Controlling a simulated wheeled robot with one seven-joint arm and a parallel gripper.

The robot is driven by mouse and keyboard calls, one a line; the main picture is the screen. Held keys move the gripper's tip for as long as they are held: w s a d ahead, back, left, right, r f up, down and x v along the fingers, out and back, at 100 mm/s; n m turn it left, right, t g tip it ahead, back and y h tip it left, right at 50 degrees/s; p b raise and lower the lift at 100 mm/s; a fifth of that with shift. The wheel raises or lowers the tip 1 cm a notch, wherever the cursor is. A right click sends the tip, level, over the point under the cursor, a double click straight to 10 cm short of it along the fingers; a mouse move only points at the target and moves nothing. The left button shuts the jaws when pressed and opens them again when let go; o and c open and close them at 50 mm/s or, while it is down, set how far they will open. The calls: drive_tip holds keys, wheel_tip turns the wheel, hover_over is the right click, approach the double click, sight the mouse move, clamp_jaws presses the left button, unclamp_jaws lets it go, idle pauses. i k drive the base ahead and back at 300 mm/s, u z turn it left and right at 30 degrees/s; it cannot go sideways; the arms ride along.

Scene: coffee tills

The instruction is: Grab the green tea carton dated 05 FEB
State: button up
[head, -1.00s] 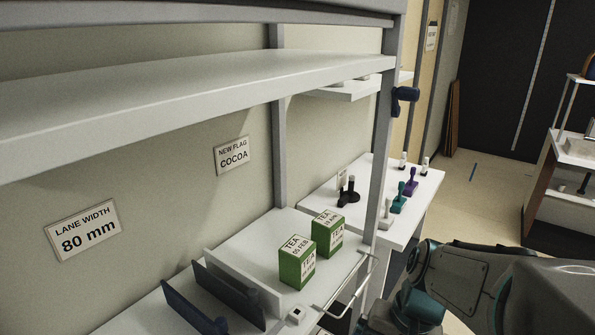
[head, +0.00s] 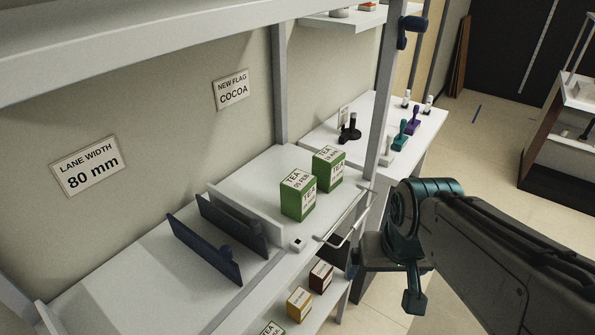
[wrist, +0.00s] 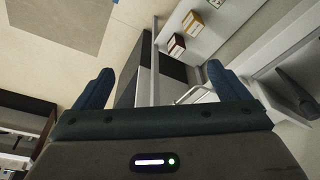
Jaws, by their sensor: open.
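Two green and white tea cartons stand upright on the raised white shelf board in the head view. The nearer carton (head: 298,203) has a top label that reads TEA 05 FEB. The other tea carton (head: 328,176) stands just behind it to the right; its date is too small to read surely. My gripper (wrist: 158,85) is open and empty in the wrist view, its two blue fingers wide apart. In the head view my arm's end is right of the shelf, apart from the cartons. Neither green carton on the board can be made out in the wrist view.
A metal rail (head: 345,222) runs along the shelf's front edge, and a grey post (head: 383,120) rises right of the cartons. Dark dividers (head: 205,248) stand to the left. A lower shelf holds a yellow box (head: 299,303) and a dark red box (head: 320,276). An upper shelf overhangs.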

sight(299, 190)
drive_tip(key=u, duration=0.55)
drive_tip(key=k, duration=1.3)
drive_tip(key=z, duration=0.05)
drive_tip(key=i, duration=0.5)
drive_tip(key=z, duration=0.65)
drive_tip(key=i, duration=1.4)
drive_tip(key=u, duration=0.8)
